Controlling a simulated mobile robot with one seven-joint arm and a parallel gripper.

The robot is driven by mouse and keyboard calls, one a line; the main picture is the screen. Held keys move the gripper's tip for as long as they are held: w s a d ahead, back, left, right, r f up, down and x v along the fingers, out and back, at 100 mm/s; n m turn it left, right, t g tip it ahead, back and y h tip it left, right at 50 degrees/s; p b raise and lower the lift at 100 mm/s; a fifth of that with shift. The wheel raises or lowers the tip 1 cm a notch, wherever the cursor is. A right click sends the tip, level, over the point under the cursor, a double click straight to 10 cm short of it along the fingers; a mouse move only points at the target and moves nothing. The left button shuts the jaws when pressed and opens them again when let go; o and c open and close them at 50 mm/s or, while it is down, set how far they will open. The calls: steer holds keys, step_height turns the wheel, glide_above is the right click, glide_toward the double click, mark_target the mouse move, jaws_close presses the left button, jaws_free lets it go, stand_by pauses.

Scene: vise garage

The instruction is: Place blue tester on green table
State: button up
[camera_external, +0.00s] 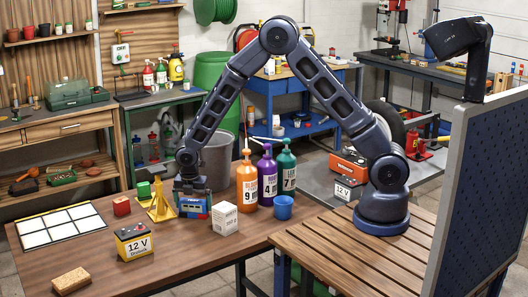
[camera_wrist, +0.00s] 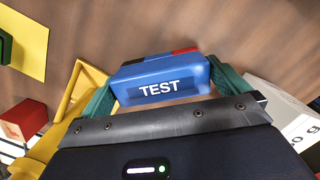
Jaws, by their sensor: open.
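The blue tester (camera_external: 194,208) is on the brown wooden table, directly under my gripper (camera_external: 193,199). In the wrist view the tester (camera_wrist: 160,84) shows a "TEST" label, with red and black parts on its far side. My gripper (camera_wrist: 162,92) is open, its green fingers on either side of the tester; whether they touch it I cannot tell. A table with a green frame and grey top (camera_external: 162,97) stands behind, left of centre, with bottles on it.
A yellow stand (camera_external: 162,203) is close left of the tester, and a white box (camera_external: 225,219) close right. Bottles (camera_external: 266,178) and a blue cup (camera_external: 283,207) stand further right. A 12 V battery (camera_external: 134,243) and red block (camera_external: 121,206) are left. A grey bin (camera_external: 217,160) stands behind.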

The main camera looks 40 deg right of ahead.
steer(key=shift+f, duration=0.95)
steer(key=c, duration=0.8)
steer(key=shift+w+r, duration=0.1)
steer(key=shift+r, duration=0.05)
